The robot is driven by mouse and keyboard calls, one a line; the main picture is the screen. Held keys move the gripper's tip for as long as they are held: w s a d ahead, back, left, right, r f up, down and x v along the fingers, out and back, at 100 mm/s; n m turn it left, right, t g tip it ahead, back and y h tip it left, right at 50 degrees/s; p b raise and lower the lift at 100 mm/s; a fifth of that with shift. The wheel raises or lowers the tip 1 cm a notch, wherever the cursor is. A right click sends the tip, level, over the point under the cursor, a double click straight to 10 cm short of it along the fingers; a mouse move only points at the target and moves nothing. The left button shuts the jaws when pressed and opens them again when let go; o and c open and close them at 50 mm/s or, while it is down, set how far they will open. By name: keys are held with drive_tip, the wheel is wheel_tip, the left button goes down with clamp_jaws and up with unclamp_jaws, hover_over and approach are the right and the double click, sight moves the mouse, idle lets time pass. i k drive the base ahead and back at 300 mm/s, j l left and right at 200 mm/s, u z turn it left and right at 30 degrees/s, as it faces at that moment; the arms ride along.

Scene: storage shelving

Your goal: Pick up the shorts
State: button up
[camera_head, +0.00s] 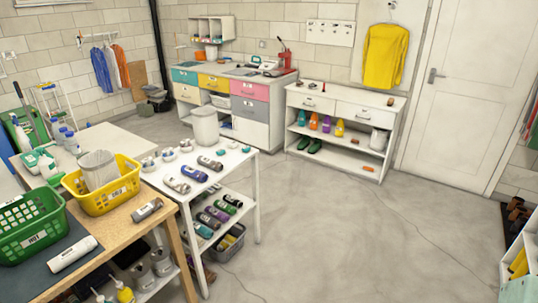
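No item in the camera_head view can be clearly made out as the shorts. Several small rolled items with pale labels lie on the white table (244,160) and its lower shelf; they are too small to tell what they are. A yellow garment (385,56) hangs on the back wall. Blue, white and orange garments (122,66) hang on a rack at the far left. My gripper is not in view.
Yellow (105,203) and green (36,238) baskets stand on the wooden table (137,236). A drawer cabinet (236,106) and a white shelf unit (342,160) stand along the back wall. A door (468,95) is at the right. The concrete floor (370,240) at centre right is clear.

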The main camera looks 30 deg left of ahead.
sight(146, 211)
drive_tip(key=u, duration=2.35)
drive_tip(key=i+l+u, duration=0.15)
drive_tip(key=u, duration=0.3)
drive_tip(key=i+l+u, duration=0.1)
drive_tip(key=u, duration=0.35)
drive_tip(key=i+l+u, duration=0.15)
drive_tip(key=l, duration=0.2)
drive_tip(key=i+l+u, duration=0.15)
drive_tip(key=l, duration=0.25)
drive_tip(key=i+l+u, duration=0.15)
drive_tip(key=l, duration=0.25)
drive_tip(key=l+u, duration=0.2)
drive_tip(key=l, duration=0.15)
drive_tip(key=i+l, duration=0.1)
drive_tip(key=l, duration=0.45)
drive_tip(key=i+l+u, duration=0.1)
drive_tip(key=l, duration=0.95)
drive_tip(key=i, duration=0.05)
